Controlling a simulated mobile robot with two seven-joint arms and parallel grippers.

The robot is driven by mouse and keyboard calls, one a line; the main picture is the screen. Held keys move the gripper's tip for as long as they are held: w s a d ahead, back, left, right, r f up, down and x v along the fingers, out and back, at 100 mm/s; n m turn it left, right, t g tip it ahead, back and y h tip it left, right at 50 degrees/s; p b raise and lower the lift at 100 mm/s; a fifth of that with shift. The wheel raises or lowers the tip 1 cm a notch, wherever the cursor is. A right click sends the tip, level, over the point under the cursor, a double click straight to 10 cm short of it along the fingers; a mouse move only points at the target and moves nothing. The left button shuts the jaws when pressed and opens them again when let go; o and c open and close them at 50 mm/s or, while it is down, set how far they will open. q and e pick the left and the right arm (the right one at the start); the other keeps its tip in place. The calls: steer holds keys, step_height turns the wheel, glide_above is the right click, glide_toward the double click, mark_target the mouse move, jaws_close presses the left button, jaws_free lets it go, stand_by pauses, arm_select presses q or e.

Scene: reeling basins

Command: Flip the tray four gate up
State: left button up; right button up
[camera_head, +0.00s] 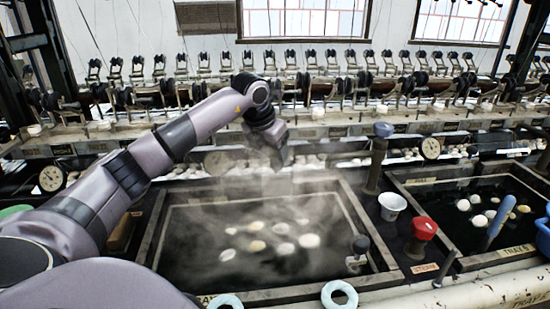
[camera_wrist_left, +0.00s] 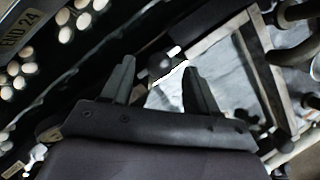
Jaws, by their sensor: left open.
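The steaming basin (camera_head: 350,205) in the middle of the head view holds dark water with several pale cocoons (camera_head: 284,248). I cannot tell for sure which part is the tray four gate. A small dark knob fitting (camera_head: 360,246) stands at the basin's right inner side. My left gripper (camera_head: 278,160) is above the basin's far edge, its fingertips blurred by steam. In the left wrist view the left gripper (camera_wrist_left: 158,76) is open, its two fingers apart. A dark rounded part with a white highlight (camera_wrist_left: 163,64) shows beyond and between them; contact cannot be told. My right gripper is not in view.
A red steam knob (camera_head: 424,228), a white cup (camera_head: 392,205) and a blue-topped post (camera_head: 383,131) stand right of the basin. A second basin (camera_head: 398,190) lies farther right. Reeling fittings (camera_head: 310,90) line the back. A blue ring (camera_head: 339,295) is on the front edge.

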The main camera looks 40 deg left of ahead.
arm_select(q)
steer(key=shift+x, duration=0.9)
jaws_close()
step_height(320, 180, up, 5)
steer(key=p, duration=0.4)
steer(key=shift+w+r+p, duration=0.1)
steer(key=shift+p, duration=0.2)
steer(key=shift+r, duration=0.3)
